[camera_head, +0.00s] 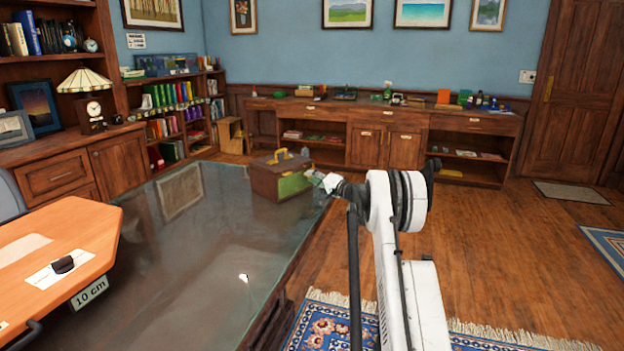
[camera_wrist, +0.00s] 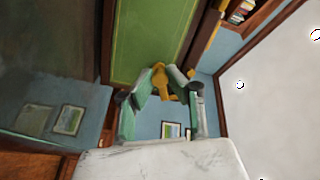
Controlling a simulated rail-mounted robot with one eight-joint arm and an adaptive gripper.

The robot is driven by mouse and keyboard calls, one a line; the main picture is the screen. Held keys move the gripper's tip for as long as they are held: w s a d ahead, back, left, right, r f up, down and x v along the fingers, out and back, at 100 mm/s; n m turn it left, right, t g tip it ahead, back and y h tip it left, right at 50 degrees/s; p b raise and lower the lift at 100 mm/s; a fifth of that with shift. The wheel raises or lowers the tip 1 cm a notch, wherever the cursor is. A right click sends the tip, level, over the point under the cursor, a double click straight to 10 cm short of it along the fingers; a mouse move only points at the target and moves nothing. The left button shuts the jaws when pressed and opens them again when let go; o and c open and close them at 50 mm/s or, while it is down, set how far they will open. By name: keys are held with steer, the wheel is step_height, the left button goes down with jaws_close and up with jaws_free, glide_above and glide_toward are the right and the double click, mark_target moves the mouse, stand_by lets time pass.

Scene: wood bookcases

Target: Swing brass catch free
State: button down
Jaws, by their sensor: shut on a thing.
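A brown box with a green side panel (camera_head: 294,185) stands on the glass-topped desk, with a yellow handle (camera_head: 279,156) on top. The green panel (camera_wrist: 148,40) fills the upper middle of the wrist view. The brass catch (camera_wrist: 159,76) shows as a yellow piece at the edge of that panel, between my fingertips. My gripper (camera_wrist: 162,83) is shut on it; the fingers partly cover it. In the head view my gripper (camera_head: 319,180) is at the right side of the box, and the catch is too small to make out.
The glass desk top (camera_head: 200,250) is mostly clear around the box. An orange board (camera_head: 55,250) with a 10 cm label lies at the left. A low wooden cabinet (camera_head: 385,125) with small items lines the back wall. Open floor lies right of the desk.

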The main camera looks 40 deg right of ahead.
steer(key=m, duration=0.5)
steer(key=shift+m, duration=0.3)
stand_by(0.4)
steer(key=c, duration=1.7)
jaws_free()
steer(key=shift+o, duration=0.2)
steer(key=s+d, duration=0.1)
steer(key=s, duration=1.1)
steer(key=shift+d+f, duration=0.2)
steer(key=shift+f, duration=0.1)
